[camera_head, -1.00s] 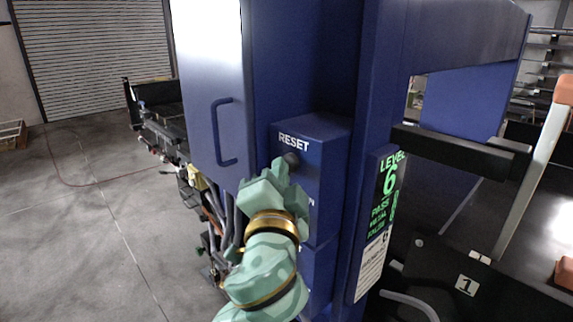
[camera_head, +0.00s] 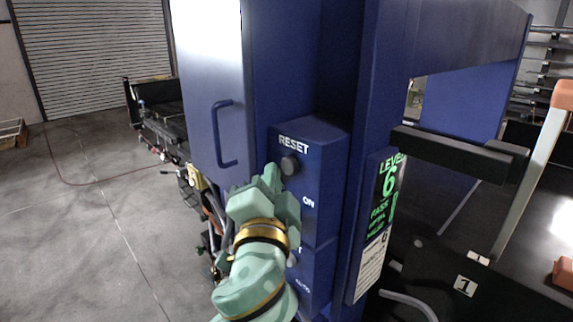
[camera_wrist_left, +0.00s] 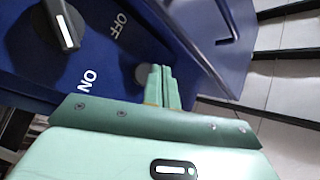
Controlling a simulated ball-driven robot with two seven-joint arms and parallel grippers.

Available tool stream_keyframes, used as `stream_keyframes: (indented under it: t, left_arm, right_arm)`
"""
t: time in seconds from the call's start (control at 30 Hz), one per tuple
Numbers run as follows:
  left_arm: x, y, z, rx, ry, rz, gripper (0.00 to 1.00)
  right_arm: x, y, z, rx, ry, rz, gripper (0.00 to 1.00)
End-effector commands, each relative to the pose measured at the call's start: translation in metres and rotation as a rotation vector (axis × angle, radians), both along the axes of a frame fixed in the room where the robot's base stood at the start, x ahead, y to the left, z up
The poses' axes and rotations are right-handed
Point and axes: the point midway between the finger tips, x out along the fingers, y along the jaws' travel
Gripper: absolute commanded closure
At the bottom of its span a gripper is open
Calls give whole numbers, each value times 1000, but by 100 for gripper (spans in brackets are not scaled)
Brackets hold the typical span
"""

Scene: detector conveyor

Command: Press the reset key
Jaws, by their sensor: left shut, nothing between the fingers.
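The reset key (camera_head: 290,165) is a dark round button below the white RESET label, on the front of a blue control box (camera_head: 325,160). My left gripper (camera_head: 271,172) is shut and empty, its fingertips just left of and slightly below the key. A small gap seems to show between them, though depth is hard to judge. In the left wrist view the shut fingers (camera_wrist_left: 160,72) point up beside a round grey button (camera_wrist_left: 142,76), likely this key. My right gripper is not in view.
A rotary switch (camera_wrist_left: 62,25) with OFF and ON labels sits beside the button. A cabinet door with a handle (camera_head: 217,135) stands left of the box. A green-lettered LEVEL 6 display (camera_head: 386,190) is to its right. Open floor (camera_head: 95,220) lies at left.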

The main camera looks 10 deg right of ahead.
Motion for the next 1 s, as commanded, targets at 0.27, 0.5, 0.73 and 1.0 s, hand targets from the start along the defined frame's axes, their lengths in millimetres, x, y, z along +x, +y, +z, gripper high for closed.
stream_keyframes:
  t: [0.27,0.5,0.73,1.0]
  left_arm:
    - [-3,5,0,0,1,1,100]
    - [-17,24,1,0,0,0,100]
    - [-28,39,1,0,0,0,100]
    - [-29,40,0,0,0,0,100]
  right_arm:
    - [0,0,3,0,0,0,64]
    - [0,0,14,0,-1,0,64]
    - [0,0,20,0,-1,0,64]
    - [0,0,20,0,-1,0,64]
